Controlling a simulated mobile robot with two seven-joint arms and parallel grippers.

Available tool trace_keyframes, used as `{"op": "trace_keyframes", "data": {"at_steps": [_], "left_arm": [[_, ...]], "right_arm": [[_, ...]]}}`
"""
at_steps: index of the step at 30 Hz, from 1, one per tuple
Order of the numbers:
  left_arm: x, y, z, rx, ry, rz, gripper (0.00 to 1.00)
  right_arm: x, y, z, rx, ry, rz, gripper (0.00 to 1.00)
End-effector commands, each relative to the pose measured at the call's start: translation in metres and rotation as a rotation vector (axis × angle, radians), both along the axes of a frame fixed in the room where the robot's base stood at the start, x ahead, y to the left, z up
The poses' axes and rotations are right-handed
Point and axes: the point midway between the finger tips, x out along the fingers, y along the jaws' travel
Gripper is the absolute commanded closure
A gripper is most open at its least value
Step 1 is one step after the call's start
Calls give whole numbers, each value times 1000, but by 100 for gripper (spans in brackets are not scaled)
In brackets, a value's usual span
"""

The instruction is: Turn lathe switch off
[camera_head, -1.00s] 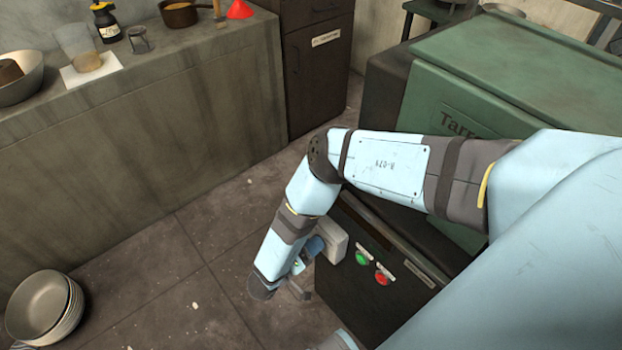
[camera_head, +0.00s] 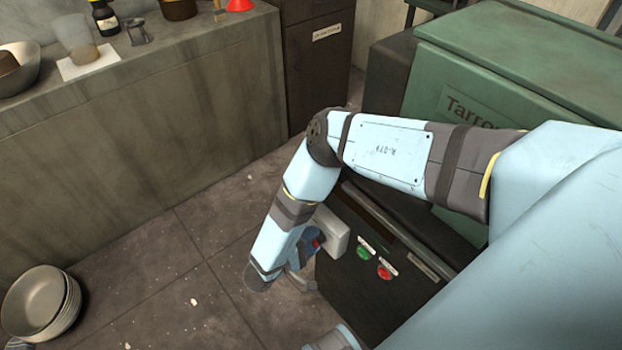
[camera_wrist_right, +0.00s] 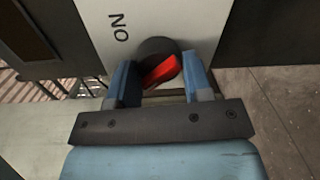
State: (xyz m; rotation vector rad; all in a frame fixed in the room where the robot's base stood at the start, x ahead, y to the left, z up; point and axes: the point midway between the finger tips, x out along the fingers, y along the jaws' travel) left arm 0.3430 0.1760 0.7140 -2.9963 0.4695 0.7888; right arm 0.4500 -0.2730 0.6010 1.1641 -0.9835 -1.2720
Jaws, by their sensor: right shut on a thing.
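The lathe switch (camera_wrist_right: 163,70) has a red lever on a dark round base, on a pale plate with a sideways "ON" label (camera_wrist_right: 119,27). Its lever lies at a slant between the two blue fingers of my right gripper (camera_wrist_right: 160,80), which is shut on it. My forearm and wrist partly hide this spot. My left gripper is not in view.
A green push button (camera_head: 362,252) and a red one (camera_head: 384,271) sit on the dark cabinet right of the switch box. A green machine cover (camera_head: 470,75) stands behind my right arm. Stacked bowls (camera_head: 42,303) stand on the floor at left. A counter (camera_head: 150,110) runs along the back left.

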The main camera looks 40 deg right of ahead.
Motion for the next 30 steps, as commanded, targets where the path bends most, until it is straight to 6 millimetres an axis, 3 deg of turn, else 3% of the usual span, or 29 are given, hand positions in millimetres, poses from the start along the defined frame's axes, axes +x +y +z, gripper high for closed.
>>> {"op": "trace_keyframes", "data": {"at_steps": [18,19,21,30], "left_arm": [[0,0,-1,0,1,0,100],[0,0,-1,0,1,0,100],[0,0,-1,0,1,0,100],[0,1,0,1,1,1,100]], "right_arm": [[1,-2,1,-7,38,-2,78],[1,-2,1,-7,38,-2,47],[1,-1,1,-6,38,-2,31],[0,0,1,-3,37,0,30]]}}
